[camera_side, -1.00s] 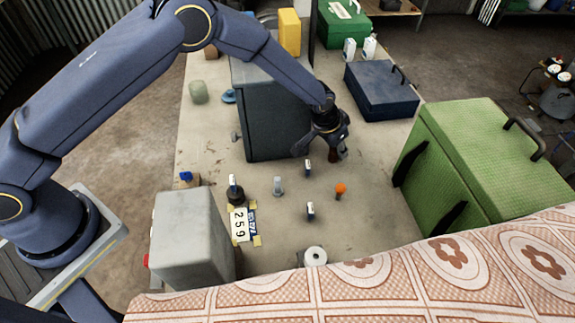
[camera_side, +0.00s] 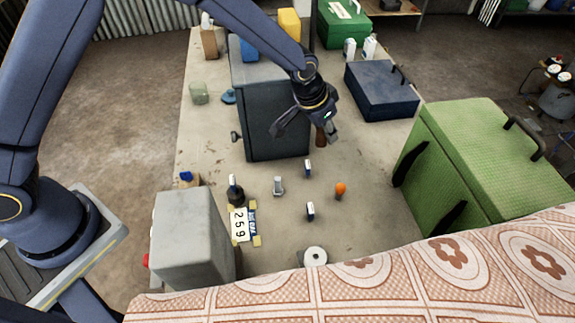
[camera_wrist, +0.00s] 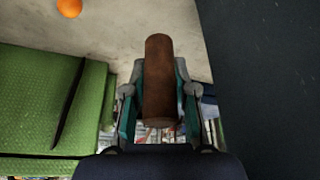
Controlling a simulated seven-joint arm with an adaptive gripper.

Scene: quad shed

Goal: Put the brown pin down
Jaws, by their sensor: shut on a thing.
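The brown pin (camera_side: 320,137) is a dark brown cylinder held between the fingers of my gripper (camera_side: 310,122). In the side view it hangs below the gripper in front of the dark grey cabinet's right edge. Its lower end appears to be above the table top (camera_side: 365,170). In the wrist view the pin (camera_wrist: 158,70) lies between both teal-grey fingers of my gripper (camera_wrist: 158,108), one on each side.
The dark cabinet (camera_side: 268,130) stands close beside the gripper. A navy case (camera_side: 382,90) and a green case (camera_side: 465,160) stand to the right. Table between the cabinet and green case is partly clear.

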